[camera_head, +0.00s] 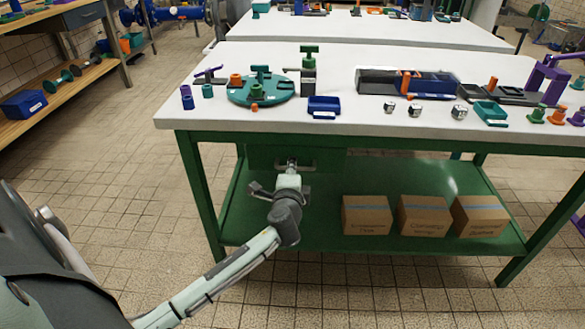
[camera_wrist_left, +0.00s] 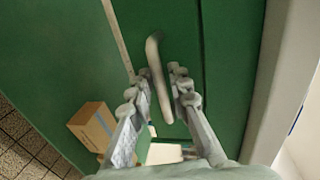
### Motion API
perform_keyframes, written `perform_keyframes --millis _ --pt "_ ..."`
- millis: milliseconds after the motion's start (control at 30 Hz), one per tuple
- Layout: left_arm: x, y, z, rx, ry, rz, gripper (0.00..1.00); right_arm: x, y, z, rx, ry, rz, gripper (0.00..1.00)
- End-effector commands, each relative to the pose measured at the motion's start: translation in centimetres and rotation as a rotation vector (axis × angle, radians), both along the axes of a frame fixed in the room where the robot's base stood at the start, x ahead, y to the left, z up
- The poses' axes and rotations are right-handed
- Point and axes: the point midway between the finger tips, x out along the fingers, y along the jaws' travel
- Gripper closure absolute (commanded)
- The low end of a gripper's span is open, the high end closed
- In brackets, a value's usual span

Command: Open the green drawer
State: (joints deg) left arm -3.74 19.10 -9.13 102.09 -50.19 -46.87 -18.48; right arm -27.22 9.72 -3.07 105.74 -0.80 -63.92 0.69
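The green drawer (camera_head: 325,161) hangs under the front edge of the white-topped workbench, and its front looks shut. Its front also fills the upper middle of the left wrist view (camera_wrist_left: 180,25). A grey bar handle (camera_wrist_left: 158,75) stands out from that front. My left gripper (camera_head: 291,168) is at the handle, reaching up from below and in front. In the left wrist view its two fingers (camera_wrist_left: 157,90) are apart, one on each side of the handle, with gaps visible. The gripper covers most of the handle in the head view. My right gripper is not in view.
Several cardboard boxes (camera_head: 424,216) stand on the green lower shelf (camera_head: 330,238), right of my left arm. The bench's front left leg (camera_head: 198,190) is close to that arm. Small parts and a green round plate (camera_head: 261,92) lie on the bench top. The tiled floor in front is clear.

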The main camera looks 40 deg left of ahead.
Motion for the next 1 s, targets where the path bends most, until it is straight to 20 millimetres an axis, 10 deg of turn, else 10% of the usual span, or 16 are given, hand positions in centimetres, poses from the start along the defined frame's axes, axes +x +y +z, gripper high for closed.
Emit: perform_keyframes --millis 400,1000 --pt "0.05 0.03 -0.03 -0.001 0.000 0.000 1.00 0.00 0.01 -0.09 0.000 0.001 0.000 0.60" --pt "0.36 -0.44 -0.12 -0.003 0.001 -0.001 1.00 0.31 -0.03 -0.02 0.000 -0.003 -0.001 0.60"
